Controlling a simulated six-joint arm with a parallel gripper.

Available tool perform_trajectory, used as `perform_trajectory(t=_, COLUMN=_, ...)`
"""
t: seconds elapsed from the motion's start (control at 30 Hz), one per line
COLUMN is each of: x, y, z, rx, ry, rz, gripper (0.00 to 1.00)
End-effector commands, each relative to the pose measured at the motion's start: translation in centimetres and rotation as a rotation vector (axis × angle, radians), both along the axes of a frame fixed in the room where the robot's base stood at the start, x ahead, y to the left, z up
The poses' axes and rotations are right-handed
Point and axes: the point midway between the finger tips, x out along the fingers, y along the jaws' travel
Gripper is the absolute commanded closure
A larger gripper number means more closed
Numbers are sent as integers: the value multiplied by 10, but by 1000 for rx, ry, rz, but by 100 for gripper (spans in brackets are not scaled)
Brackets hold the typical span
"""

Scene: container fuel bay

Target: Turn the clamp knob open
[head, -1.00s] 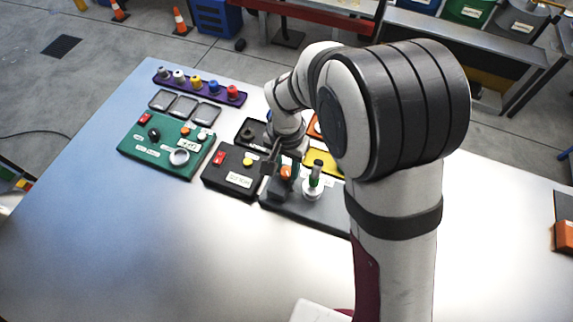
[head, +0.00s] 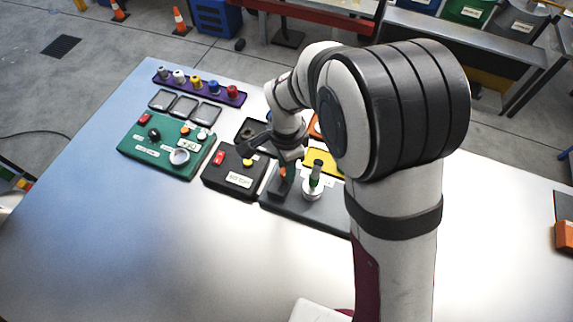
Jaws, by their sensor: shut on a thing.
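The orange clamp knob (head: 284,173) sits on a dark clamp block (head: 277,187) at the left end of the grey board (head: 322,216). My gripper (head: 288,166) reaches down onto the knob from above and is shut on it. The fingers cover part of the knob, so its exact angle is hard to tell. To the right of the clamp, a silver cylinder with a green top (head: 314,182) stands upright on the same board.
A black panel (head: 232,181) with red and yellow buttons lies just left of the clamp. A green panel (head: 165,146) lies farther left, with grey trays (head: 180,105) and a purple rack (head: 199,87) behind. The table front is clear.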

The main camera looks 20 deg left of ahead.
Motion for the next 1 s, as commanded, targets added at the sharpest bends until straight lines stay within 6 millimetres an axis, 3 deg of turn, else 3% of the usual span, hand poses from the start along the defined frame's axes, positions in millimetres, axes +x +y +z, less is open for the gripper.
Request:
perform_trajectory(t=0.53, x=0, y=0, z=1, rx=1, ry=0, rz=-26, gripper=100)
perform_trajectory(t=0.57, x=0, y=0, z=1, rx=1, ry=0, rz=-26, gripper=62)
perform_trajectory(t=0.7, x=0, y=0, z=1, rx=1, ry=-1, rz=-25, gripper=37)
perform_trajectory(t=1.0, x=0, y=0, z=1, rx=1, ry=-1, rz=-24, gripper=34)
